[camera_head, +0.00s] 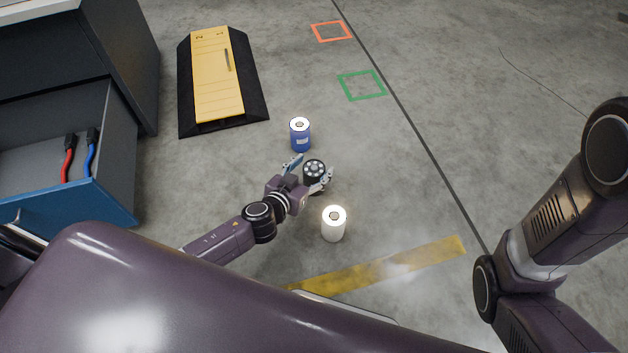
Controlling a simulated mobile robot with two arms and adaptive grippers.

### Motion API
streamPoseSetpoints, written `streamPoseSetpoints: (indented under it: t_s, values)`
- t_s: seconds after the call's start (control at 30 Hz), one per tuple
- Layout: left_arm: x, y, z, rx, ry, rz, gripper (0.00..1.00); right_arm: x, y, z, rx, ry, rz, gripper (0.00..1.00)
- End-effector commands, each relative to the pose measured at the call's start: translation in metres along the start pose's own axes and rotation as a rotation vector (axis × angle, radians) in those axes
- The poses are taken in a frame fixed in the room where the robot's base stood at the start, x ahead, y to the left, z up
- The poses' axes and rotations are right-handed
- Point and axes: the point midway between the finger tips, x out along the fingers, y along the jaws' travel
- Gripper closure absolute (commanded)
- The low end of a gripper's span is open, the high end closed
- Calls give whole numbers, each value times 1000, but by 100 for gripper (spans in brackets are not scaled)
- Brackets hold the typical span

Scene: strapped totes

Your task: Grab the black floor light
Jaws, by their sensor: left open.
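The black floor light (314,168) is a short black cylinder with a ring of pale dots on top. It stands upright on the concrete floor between a blue can and a white can. My left gripper (309,174) is open, with one finger on the far side of the light and one on its near side. I cannot tell whether the fingers touch it. The gripper hides part of its lower left side. My right arm shows at the right edge, but its gripper is out of view.
A blue can (300,135) stands just behind the light, and a white can (333,224) stands just in front. A yellow and black ramp (218,85) lies at the back left. An open drawer (110,203) with red and blue cables is at left. The floor to the right is clear.

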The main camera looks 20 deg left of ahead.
Motion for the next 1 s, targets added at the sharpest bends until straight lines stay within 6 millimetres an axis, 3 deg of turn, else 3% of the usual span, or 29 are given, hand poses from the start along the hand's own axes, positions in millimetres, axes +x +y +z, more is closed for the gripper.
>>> streamPoseSetpoints:
  t_s: [0.53, 0.87, 1.0]
  values:
    - [55, 4, 3, 1, 0, 0, 40, -31, -7, -13, -1, 7, -3, 84]
    - [59, 4, 1, 0, -2, 0, 40, -31, -8, -14, -1, 7, -3, 84]
    - [59, 4, 1, 0, -1, 0, 53, -31, -8, -14, 0, 7, -3, 84]
